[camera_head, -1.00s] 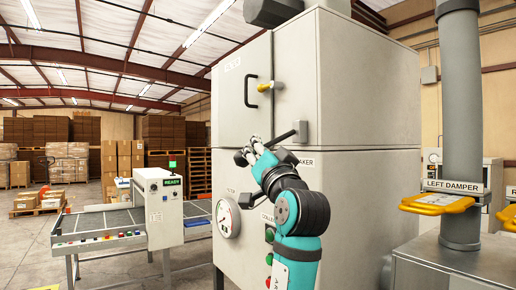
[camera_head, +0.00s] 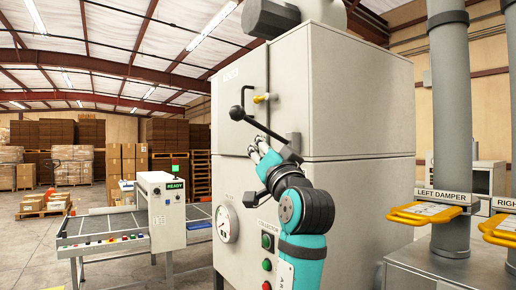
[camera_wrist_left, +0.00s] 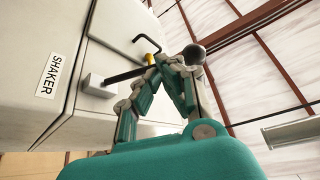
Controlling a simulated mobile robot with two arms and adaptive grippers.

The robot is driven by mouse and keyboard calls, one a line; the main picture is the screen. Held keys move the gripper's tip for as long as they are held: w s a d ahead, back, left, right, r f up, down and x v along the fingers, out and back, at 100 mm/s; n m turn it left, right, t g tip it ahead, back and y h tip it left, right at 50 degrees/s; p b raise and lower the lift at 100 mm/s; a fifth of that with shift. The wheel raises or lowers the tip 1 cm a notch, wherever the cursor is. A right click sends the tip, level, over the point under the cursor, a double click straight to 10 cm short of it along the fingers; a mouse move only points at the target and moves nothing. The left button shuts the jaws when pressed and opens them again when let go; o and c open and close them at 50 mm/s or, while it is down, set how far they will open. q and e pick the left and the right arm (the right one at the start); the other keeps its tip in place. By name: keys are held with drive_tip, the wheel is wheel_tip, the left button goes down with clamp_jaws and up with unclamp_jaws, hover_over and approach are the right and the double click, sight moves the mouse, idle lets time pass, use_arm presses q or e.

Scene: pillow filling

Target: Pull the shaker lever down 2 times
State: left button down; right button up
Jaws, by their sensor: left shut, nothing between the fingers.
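The shaker lever (camera_head: 262,127) is a black bar with a dark round knob, on a bracket on the side of the tall grey cabinet (camera_head: 355,105). It slants up to the left, knob end high. In the left wrist view the lever (camera_wrist_left: 128,75) runs from its pale block to the knob, beside the SHAKER label (camera_wrist_left: 50,76). My left gripper (camera_head: 257,148) is shut and empty, its fingertips close to the lever's underside in the head view. In the left wrist view the fingers (camera_wrist_left: 172,62) overlap the bar near the knob; contact is unclear. My right gripper is out of view.
A black door handle and yellow latch (camera_head: 262,98) are just behind the lever. A round gauge (camera_head: 227,223) and push buttons (camera_head: 267,241) are below. The left damper's yellow handle (camera_head: 425,213) is at right. A conveyor (camera_head: 105,228) stands at left.

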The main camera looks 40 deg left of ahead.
use_arm(q)
drive_tip(key=f+b+v, duration=0.1)
drive_tip(key=b+v, duration=0.1)
drive_tip(key=v, duration=0.4)
drive_tip(key=shift+w+d+f+b, duration=0.15)
drive_tip(key=shift+w+f+b, duration=0.05)
drive_tip(key=shift+b, duration=0.15)
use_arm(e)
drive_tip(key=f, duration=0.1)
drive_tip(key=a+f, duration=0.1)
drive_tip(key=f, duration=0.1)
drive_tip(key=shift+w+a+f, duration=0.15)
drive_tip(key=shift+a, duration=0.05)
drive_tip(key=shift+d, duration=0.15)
